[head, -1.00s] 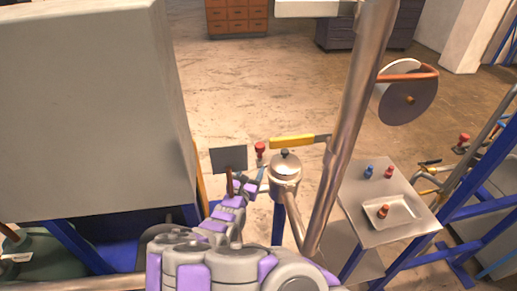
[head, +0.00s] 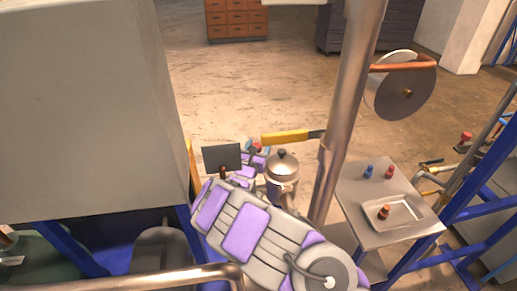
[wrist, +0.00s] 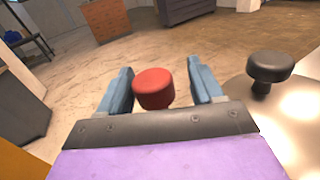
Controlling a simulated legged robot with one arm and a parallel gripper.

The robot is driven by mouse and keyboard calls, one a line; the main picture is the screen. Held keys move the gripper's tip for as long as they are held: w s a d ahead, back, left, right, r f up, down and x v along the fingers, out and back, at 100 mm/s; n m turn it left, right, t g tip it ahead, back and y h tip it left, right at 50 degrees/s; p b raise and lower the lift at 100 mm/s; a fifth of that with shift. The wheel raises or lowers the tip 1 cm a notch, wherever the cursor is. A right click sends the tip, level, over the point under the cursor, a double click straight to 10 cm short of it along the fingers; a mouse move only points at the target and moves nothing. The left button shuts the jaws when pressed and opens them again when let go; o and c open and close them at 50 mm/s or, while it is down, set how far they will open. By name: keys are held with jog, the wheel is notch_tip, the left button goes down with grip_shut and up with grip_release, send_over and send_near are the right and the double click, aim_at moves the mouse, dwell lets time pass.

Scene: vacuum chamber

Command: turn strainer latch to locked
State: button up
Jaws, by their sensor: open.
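The strainer appears to be the round metal vessel (head: 283,170) with a black knob on its lid. In the wrist view its shiny lid (wrist: 300,115) is at the right, with the black knob (wrist: 270,68) standing up. A red round knob (wrist: 153,88) shows between the two blue fingers of my gripper (wrist: 163,76); the fingers are apart, with gaps on both sides. In the head view the red knob (head: 258,147) is just left of the vessel, partly hidden by my gripper (head: 254,150). I cannot tell whether this knob belongs to the latch.
A yellow-handled lever (head: 285,137) lies behind the vessel. A dark square plate (head: 222,158) stands to the left. A vertical metal pipe (head: 345,110) rises on the right. A side table (head: 365,215) holds a tray (head: 415,207) and small knobs. A large grey box (head: 80,100) fills the left.

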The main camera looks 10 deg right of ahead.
jog(key=shift+a, duration=0.75)
jog(key=shift+c, duration=0.8)
jog(key=shift+d, duration=0.5)
jog(key=c, duration=0.5)
jog(key=shift+a+r, duration=0.1)
jog(key=shift+a, duration=0.1)
grip_shut()
